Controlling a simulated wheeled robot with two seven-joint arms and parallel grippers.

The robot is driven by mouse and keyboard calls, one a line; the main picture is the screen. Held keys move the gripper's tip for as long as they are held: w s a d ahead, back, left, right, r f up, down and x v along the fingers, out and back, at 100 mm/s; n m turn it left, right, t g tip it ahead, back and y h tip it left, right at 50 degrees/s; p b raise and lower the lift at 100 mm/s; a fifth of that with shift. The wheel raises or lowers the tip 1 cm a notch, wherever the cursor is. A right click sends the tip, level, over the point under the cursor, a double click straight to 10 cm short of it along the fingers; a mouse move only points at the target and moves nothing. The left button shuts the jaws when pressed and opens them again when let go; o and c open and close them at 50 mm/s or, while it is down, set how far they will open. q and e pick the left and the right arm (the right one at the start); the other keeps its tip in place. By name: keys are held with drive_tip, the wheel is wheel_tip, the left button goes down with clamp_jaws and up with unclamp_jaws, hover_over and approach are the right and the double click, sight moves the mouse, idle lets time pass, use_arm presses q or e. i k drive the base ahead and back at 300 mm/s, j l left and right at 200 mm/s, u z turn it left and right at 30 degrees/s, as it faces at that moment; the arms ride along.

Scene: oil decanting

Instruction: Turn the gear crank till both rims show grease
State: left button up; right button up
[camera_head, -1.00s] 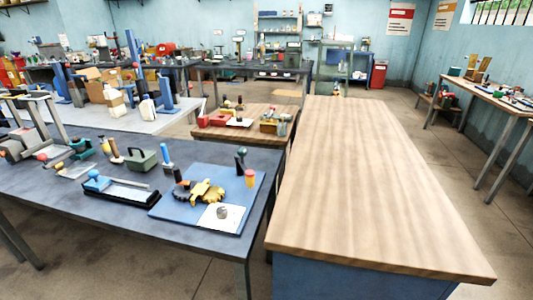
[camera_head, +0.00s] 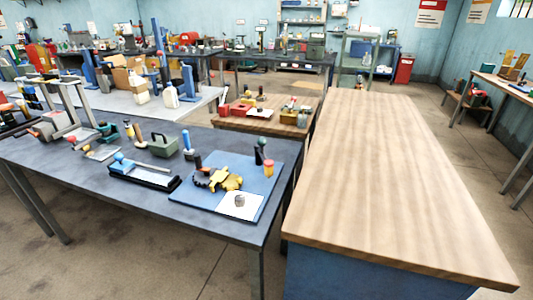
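The gear set stands on a blue board (camera_head: 232,172) near the right end of the dark table. A yellow gear (camera_head: 228,182) and a black gear (camera_head: 202,177) sit side by side on it, seeming to touch. A dark upright handle (camera_head: 260,151), perhaps the crank, rises at the board's back right. A small orange-topped pot (camera_head: 268,169) stands beside it. A white card (camera_head: 240,204) with a dark round mark lies at the front. Grease on the rims is too small to tell. Neither of my grippers is in view.
The dark table (camera_head: 100,190) also holds a black tray (camera_head: 144,177), a grey-green box (camera_head: 162,146) and several handled tools. A bare wooden bench (camera_head: 385,180) stands to the right. Open floor (camera_head: 110,262) lies in front of the dark table.

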sight(202, 178)
drive_tip(key=j, duration=1.55)
drive_tip(key=u, duration=0.05)
